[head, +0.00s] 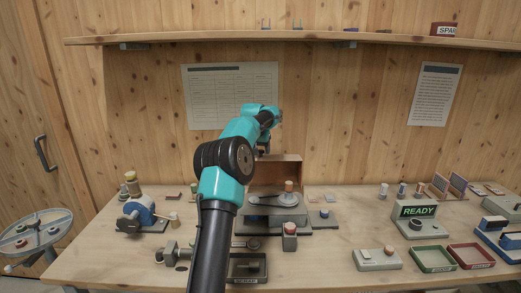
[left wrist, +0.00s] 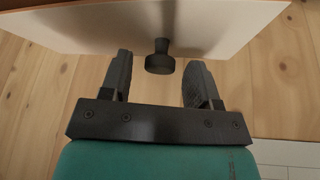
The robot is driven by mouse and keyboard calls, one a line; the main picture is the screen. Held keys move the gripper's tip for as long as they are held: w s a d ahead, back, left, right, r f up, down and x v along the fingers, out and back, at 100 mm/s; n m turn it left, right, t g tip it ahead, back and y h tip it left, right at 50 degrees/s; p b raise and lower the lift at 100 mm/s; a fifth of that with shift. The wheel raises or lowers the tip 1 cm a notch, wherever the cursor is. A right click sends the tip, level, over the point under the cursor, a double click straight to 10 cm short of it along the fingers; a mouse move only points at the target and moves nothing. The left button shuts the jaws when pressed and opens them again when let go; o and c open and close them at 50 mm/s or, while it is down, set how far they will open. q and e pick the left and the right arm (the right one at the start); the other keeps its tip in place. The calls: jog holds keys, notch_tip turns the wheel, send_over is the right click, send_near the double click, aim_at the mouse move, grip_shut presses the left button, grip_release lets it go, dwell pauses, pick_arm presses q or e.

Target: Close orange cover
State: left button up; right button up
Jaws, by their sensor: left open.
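The orange-brown cover (head: 287,168) stands upright, open, at the back of the grey feed mixer (head: 277,213) in the middle of the bench. My left gripper (head: 265,147) is at the cover's top edge, partly hidden by my own arm. In the left wrist view the cover's pale panel (left wrist: 90,30) crosses the top, with a dark round knob (left wrist: 160,62) sticking out from it. My left gripper (left wrist: 158,70) is open there, one finger on each side of the knob, with visible gaps. My right gripper is not in view.
A blue-and-grey device (head: 140,215) stands at the left of the bench. A shelf (head: 300,38) runs along the wall above.

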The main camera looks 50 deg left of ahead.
pick_arm(q)
grip_shut()
dwell(0.4)
jog(key=shift+s+r, duration=0.15)
